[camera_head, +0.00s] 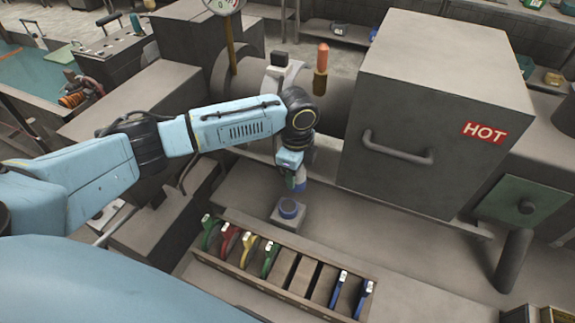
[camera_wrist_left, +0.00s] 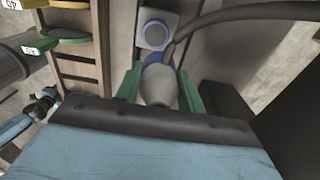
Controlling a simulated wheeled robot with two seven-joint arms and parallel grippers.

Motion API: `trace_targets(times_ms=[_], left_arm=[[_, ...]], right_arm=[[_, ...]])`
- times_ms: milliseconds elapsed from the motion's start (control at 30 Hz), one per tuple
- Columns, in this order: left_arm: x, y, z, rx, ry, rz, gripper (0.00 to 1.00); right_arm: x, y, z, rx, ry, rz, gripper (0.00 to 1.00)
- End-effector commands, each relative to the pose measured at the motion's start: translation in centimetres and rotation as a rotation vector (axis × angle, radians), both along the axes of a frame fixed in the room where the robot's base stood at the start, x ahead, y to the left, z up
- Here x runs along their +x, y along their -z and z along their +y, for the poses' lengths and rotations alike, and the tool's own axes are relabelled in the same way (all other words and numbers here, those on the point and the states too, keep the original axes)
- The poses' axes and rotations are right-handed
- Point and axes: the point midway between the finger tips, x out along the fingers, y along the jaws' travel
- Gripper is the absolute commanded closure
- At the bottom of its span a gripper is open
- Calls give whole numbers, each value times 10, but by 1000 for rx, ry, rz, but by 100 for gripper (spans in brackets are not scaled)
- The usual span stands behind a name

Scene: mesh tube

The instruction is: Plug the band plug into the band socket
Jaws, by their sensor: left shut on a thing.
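My left gripper (camera_head: 298,182) is shut on the band plug (camera_wrist_left: 159,86), a grey rounded body with a blue band at its far end. In the left wrist view the gripper's green fingers stand on either side of the plug. The band socket (camera_head: 288,209) is a grey block with a round blue-ringed face. It stands just below the gripper in the head view. It also shows in the left wrist view (camera_wrist_left: 154,34), beyond the plug's blue end. In the head view the plug is mostly hidden by the gripper, and I cannot tell how large the gap to the socket is.
A wooden rack (camera_head: 283,287) with green, red, yellow and blue tagged pieces and some empty slots stands in front of the socket. A large grey box with a HOT label (camera_head: 485,133) stands to the right. A dark cable (camera_wrist_left: 235,13) runs near the plug.

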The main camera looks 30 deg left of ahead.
Motion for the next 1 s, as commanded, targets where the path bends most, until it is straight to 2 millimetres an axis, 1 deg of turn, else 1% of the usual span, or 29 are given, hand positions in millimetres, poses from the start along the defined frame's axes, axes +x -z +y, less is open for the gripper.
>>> trace_targets(times_ms=[33, 100, 200, 333, 467, 767, 1000], left_arm=[[-3, 0, 2, -3, 69, 6, 82], [-5, 5, 6, -2, 167, 5, 82], [-8, 12, 11, -2, 274, 2, 82], [-11, 17, 15, -1, 356, 0, 82], [-11, 20, 16, -1, 383, -1, 82], [-11, 20, 16, -1, 382, -2, 82], [-11, 29, 16, -1, 381, -2, 82]], right_arm=[[-1, -12, 0, 0, 0, 1, 47], [-1, -19, 0, 0, 0, 2, 47], [-1, -26, 0, 0, 0, 2, 47], [-1, -31, 0, -1, 0, 3, 47], [-1, -31, 0, -1, 0, 3, 47], [-1, -30, 0, -1, 0, 3, 47], [-1, -21, 0, -1, 0, 3, 47]])
